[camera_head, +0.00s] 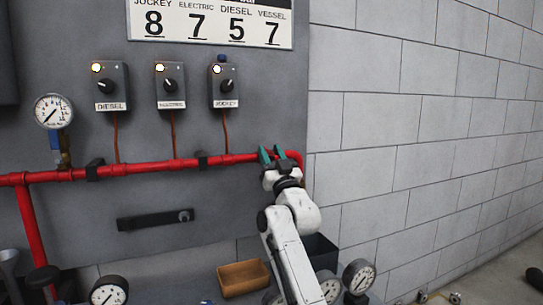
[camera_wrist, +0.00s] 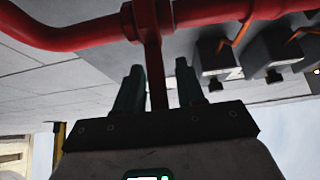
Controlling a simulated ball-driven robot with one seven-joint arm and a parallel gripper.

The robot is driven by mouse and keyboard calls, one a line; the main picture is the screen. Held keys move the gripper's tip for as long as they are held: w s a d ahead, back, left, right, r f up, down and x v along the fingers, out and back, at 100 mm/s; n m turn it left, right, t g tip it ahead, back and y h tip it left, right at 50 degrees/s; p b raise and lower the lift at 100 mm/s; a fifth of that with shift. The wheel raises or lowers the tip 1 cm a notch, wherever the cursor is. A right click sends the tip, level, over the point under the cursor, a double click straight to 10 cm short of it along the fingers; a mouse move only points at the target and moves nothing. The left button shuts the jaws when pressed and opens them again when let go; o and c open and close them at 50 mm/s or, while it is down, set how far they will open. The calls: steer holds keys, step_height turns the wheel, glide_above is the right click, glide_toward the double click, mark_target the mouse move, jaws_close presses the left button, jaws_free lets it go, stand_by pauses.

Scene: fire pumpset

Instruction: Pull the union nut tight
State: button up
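A red pipe (camera_head: 140,167) runs along the grey panel and bends down at its right end. My gripper (camera_head: 271,154) is up at that right end, its two green fingers pointing up at the pipe. In the wrist view a thicker red collar (camera_wrist: 152,18) sits on the pipe (camera_wrist: 215,10); it may be the union nut. A straight red bar (camera_wrist: 154,75) extends from the collar between my fingers (camera_wrist: 158,85). Gaps show on both sides of the bar, so my gripper looks open around it. My fingers and wrist hide this part in the head view.
Three switch boxes (camera_head: 169,86) with lit lamps are above the pipe. A gauge (camera_head: 53,111) is at the left. A black bar (camera_head: 155,220) is on the panel below. A wooden tray (camera_head: 243,278) and a round gauge (camera_head: 359,276) are lower down. A block wall (camera_head: 420,130) is at the right.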

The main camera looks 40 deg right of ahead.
steer(key=shift+d, duration=0.1)
steer(key=shift+v, duration=3.8)
